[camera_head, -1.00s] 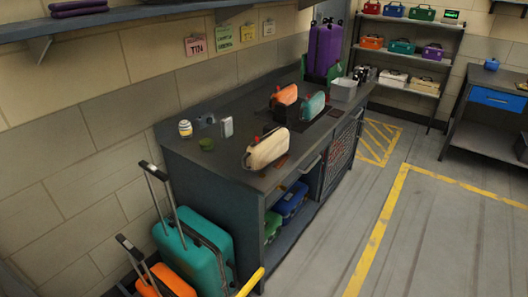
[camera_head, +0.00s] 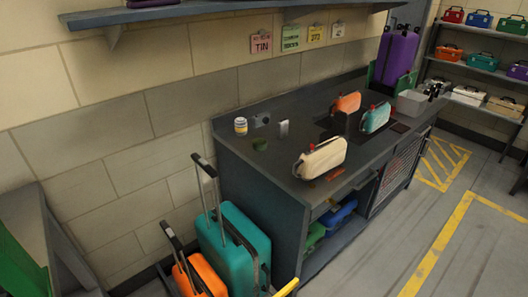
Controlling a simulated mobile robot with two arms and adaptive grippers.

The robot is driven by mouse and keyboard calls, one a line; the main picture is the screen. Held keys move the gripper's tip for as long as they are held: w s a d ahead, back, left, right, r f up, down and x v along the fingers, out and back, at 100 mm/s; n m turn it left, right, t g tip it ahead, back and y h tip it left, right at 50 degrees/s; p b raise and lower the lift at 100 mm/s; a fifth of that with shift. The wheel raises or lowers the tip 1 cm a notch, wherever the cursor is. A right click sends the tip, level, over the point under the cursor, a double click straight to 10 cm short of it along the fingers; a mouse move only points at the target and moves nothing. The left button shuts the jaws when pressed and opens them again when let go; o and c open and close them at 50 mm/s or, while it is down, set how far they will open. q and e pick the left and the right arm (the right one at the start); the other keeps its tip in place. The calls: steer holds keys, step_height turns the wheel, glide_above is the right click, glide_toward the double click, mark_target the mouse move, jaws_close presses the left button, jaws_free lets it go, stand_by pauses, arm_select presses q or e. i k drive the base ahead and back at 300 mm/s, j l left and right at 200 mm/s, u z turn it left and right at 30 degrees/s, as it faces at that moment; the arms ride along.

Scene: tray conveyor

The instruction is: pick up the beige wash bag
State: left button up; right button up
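The beige wash bag (camera_head: 322,159) stands upright near the front edge of the dark workbench (camera_head: 250,178). It has a dark handle and a small red part at its top left. Behind it on the bench stand an orange bag (camera_head: 347,103) and a teal bag (camera_head: 376,118) of similar shape. Neither of my grippers shows in the head view.
A teal suitcase (camera_head: 236,252) and an orange suitcase (camera_head: 204,275) with raised handles stand at the bench's near left end. A purple suitcase (camera_head: 397,55) stands at the far end. A wall shelf (camera_head: 200,14) hangs above. The floor right of the bench is clear.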

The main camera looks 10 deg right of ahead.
mark_target(328, 155)
steer(key=i+l+u, duration=0.3)
steer(key=l, duration=0.4)
steer(key=l+u, duration=0.35)
steer(key=l, duration=0.4)
steer(key=l+u, duration=0.3)
steer(key=l, duration=0.45)
